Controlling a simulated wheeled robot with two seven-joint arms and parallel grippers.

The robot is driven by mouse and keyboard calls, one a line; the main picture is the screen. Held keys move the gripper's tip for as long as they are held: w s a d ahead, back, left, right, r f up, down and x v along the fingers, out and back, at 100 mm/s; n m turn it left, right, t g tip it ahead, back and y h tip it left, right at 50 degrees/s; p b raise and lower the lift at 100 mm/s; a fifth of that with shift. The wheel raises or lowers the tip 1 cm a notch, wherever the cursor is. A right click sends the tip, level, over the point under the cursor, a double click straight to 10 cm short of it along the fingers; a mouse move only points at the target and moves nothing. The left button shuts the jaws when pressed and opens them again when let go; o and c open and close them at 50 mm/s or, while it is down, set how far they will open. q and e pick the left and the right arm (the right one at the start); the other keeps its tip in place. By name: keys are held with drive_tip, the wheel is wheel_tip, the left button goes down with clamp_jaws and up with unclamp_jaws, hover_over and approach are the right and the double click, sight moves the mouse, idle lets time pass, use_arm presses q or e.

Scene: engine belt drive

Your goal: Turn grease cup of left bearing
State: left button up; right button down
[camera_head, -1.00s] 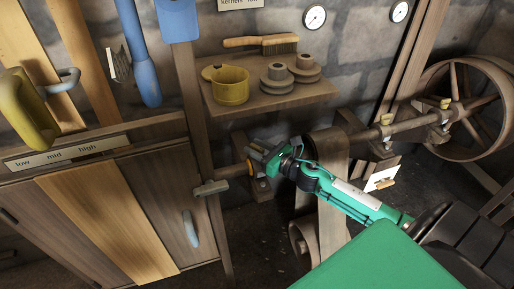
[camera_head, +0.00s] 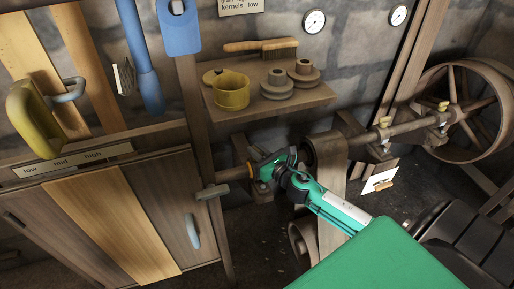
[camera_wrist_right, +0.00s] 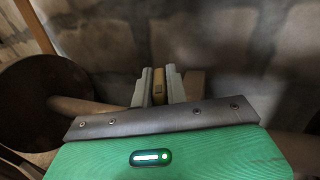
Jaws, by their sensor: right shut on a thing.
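My right gripper (camera_head: 256,167) is at the left bearing (camera_head: 261,188) on the line shaft, below the wall shelf. In the right wrist view its two grey fingers (camera_wrist_right: 160,86) are shut on a small brass-yellow piece, the grease cup (camera_wrist_right: 158,88). In the head view the gripper and wrist hide this cup and most of the bearing. My left gripper is not in view.
Two more bearings with yellow cups (camera_head: 384,122) (camera_head: 443,106) stand along the shaft to the right, near a large spoked wheel (camera_head: 458,115). A belt (camera_head: 331,185) hangs just right of my gripper. A shelf (camera_head: 290,98) with a yellow pot (camera_head: 231,92) is above.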

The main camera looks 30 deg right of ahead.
drive_tip(key=shift+a+r+m+h+p, duration=0.1)
drive_tip(key=shift+m+h+p, duration=0.2)
drive_tip(key=shift+m+h, duration=0.35)
drive_tip(key=m+h+p, duration=0.1)
drive_tip(key=m+h, duration=0.1)
drive_tip(key=h, duration=0.2)
drive_tip(key=m+g+h+p, duration=0.1)
drive_tip(key=m+h+p, duration=0.1)
drive_tip(key=m+h, duration=0.1)
drive_tip(key=shift+h, duration=0.65)
drive_tip(key=m+g+h, duration=0.2)
drive_tip(key=h, duration=0.1)
drive_tip(key=shift+p, duration=0.4)
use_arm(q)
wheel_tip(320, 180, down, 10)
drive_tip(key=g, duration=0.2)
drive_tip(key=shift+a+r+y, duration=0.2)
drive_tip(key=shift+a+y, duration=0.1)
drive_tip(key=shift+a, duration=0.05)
use_arm(e)
drive_tip(key=shift+f+m+g+h, duration=0.2)
drive_tip(key=shift+m+g+h, duration=1.2)
drive_tip(key=shift+h, duration=0.1)
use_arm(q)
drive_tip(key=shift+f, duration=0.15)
use_arm(e)
drive_tip(key=c, duration=1.4)
unclamp_jaws()
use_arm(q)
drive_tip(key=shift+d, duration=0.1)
